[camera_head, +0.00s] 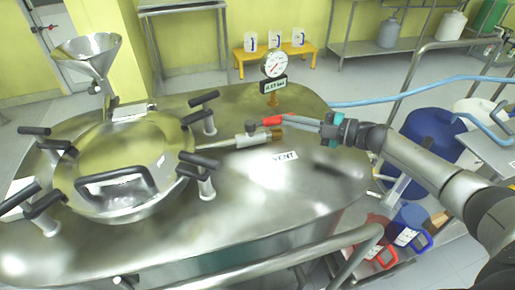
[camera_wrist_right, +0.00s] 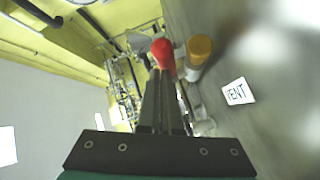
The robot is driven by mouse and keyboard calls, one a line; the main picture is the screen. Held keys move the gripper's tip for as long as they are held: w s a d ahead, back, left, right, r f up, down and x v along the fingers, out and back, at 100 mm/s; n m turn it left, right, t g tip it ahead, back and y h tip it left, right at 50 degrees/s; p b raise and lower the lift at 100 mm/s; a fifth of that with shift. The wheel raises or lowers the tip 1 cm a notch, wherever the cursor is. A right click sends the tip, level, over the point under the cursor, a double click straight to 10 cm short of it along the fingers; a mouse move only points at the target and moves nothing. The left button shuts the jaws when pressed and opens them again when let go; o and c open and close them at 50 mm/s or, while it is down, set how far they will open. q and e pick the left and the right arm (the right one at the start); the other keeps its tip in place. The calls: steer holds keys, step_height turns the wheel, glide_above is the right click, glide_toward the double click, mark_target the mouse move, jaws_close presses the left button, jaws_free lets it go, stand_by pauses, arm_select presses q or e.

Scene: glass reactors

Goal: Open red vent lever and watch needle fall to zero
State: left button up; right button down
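The red vent lever (camera_head: 272,121) sits on a grey valve (camera_head: 250,133) at the end of a pipe on the steel reactor lid (camera_head: 250,200), left of the VENT label (camera_head: 285,156). My right gripper (camera_head: 288,122) reaches in from the right with its fingertips at the red handle. In the right wrist view its fingers (camera_wrist_right: 161,85) lie close together, with the red handle (camera_wrist_right: 164,55) at their tips; I cannot tell whether they clamp it. The pressure gauge (camera_head: 274,64) stands behind on a brass stem; its needle is too small to read surely. My left gripper is out of view.
A round hatch (camera_head: 120,170) with black-handled clamps and a steel funnel (camera_head: 88,50) are on the left. A steel rail (camera_head: 270,255) runs along the front.

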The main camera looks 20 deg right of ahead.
steer(key=shift+w+d, duration=0.1)
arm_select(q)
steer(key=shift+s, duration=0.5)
arm_select(e)
steer(key=shift+r, duration=0.6)
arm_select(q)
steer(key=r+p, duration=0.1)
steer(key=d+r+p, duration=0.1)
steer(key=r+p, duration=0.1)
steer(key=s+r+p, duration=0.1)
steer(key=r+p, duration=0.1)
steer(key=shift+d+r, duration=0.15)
arm_select(e)
step_height(320, 180, up, 19)
steer(key=shift+f, duration=0.1)
